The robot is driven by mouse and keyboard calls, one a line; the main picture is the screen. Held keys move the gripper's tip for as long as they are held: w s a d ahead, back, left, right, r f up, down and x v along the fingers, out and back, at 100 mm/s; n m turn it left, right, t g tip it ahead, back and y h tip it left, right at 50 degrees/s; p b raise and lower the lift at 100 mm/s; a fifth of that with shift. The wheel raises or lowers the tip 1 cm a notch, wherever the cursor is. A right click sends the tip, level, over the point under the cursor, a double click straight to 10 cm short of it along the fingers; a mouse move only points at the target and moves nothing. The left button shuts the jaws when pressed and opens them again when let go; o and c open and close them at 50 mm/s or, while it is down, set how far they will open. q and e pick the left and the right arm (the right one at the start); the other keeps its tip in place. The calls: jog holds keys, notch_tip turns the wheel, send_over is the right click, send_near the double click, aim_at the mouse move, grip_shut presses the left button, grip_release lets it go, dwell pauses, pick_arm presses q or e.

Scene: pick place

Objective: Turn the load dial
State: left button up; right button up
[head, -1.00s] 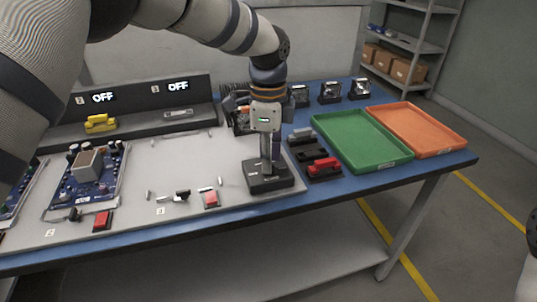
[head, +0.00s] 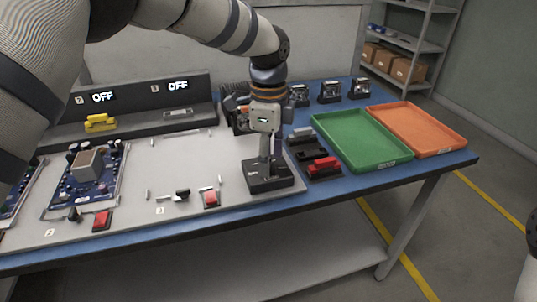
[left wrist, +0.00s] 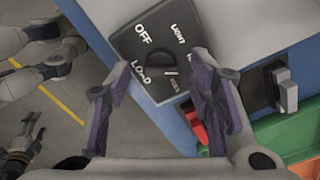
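The load dial is a dark round knob (left wrist: 160,62) on a dark square plate (left wrist: 133,45) lettered OFF, LIGHT and LOAD in the left wrist view. A short white mark shows on the knob's lower right side; which label it matches is unclear. In the head view the plate is the top of a dark box (head: 272,182) at the board's front right. My left gripper (head: 265,160) points down over this box. In the left wrist view its two purple-grey fingers stand apart on either side of the knob; contact is unclear. Part of my right gripper (left wrist: 30,135) shows at the left.
A green tray (head: 408,155) and an orange tray (head: 462,143) stand to the right. A dark holder with a red part (head: 323,164) sits close beside the box. A red button (head: 211,198) and circuit boards lie left. Two displays (head: 178,86) read OFF.

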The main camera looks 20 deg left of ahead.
pick_arm(q)
jog(key=shift+r, duration=0.1)
notch_tip(320, 180, up, 12)
dwell(0.4)
